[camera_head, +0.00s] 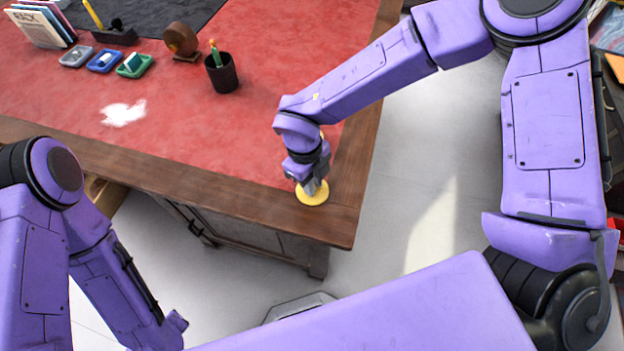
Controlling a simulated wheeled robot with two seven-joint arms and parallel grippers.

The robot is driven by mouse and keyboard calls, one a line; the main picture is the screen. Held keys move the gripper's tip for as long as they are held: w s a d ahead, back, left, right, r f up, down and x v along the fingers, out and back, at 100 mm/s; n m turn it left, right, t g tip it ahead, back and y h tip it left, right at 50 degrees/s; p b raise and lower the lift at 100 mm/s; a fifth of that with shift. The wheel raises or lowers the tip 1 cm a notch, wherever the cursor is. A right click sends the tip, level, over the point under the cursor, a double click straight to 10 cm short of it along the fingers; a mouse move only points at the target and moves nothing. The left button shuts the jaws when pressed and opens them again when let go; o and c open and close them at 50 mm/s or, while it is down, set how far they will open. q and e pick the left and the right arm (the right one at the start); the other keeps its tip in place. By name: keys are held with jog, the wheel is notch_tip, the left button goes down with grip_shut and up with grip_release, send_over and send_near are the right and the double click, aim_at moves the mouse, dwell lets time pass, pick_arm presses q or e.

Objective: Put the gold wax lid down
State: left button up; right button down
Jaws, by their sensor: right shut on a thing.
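The gold wax lid (318,198) is a round yellow disc at the near right corner of the desk. It shows at the wooden border of the desk top, beside the red leather. My right gripper (311,188) points down over the lid and is shut on it. The fingertips and the lid's middle are partly hidden by the gripper. I cannot tell whether the lid touches the desk or hangs just above it. My left arm is at the lower left, and its gripper is not visible.
The desk's red leather (260,140) is clear left of my right gripper. A white patch (123,113) lies on it. A dark pen cup (222,74), a wooden round item (181,40) and small coloured trays (134,65) stand farther back. The wooden edge (200,170) runs along the front.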

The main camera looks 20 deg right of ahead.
jog(key=shift+f, duration=0.1)
jog(key=c, duration=1)
grip_release()
jog(key=shift+c, duration=0.2)
notch_tip(320, 180, up, 12)
jog(key=w+a, duration=0.1)
jog(key=shift+w, duration=0.25)
